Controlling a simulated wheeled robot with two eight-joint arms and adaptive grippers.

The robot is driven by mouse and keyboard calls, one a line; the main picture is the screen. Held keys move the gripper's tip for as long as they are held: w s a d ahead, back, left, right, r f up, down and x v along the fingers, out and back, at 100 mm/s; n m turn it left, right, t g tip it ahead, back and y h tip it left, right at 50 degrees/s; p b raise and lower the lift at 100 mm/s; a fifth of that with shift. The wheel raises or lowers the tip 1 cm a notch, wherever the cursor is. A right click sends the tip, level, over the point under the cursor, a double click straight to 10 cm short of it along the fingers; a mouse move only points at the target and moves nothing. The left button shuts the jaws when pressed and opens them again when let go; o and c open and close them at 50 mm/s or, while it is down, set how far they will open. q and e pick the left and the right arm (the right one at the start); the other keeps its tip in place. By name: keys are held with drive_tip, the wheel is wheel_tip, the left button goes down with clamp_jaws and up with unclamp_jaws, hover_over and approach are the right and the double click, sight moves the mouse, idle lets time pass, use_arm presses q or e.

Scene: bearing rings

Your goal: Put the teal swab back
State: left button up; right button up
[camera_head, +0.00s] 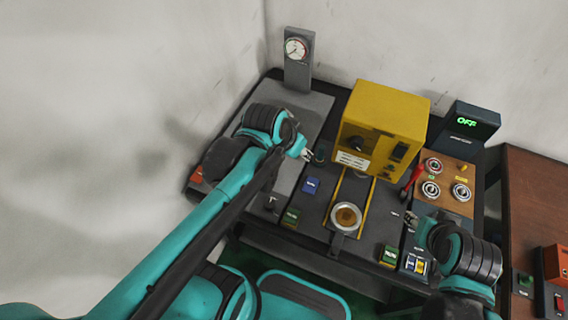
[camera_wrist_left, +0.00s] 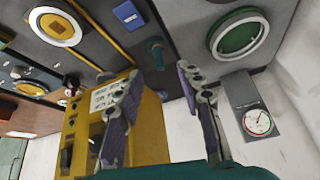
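A small dark teal upright piece (camera_wrist_left: 157,52), possibly the teal swab or its holder, stands on the dark bench top in the left wrist view. It also shows as a dark round piece (camera_head: 319,157) in the head view. My left gripper (camera_head: 308,155) is just left of it. In the left wrist view, the left gripper's fingers (camera_wrist_left: 158,72) are spread with nothing between them. My right gripper (camera_head: 410,217) is over the bench's right side, too small to tell its opening. No swab clearly shows in either gripper.
A yellow machine (camera_head: 385,125) stands close right of my left gripper. A gauge (camera_head: 297,50) stands at the back left. A round metal dish (camera_head: 346,217) sits at the front middle. A wooden board (camera_head: 445,187) holds several rings. A green-rimmed ring (camera_wrist_left: 238,33) lies on the grey plate.

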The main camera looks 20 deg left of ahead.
use_arm(q)
drive_tip(key=s+a+n+t+y, duration=0.1)
drive_tip(key=s+n, duration=0.1)
drive_tip(key=s, duration=0.5)
drive_tip(key=shift+a+n+t, duration=0.3)
drive_tip(key=shift+a+n, duration=0.05)
drive_tip(key=shift+n, duration=0.05)
drive_tip(key=shift+f, duration=0.1)
idle(0.6)
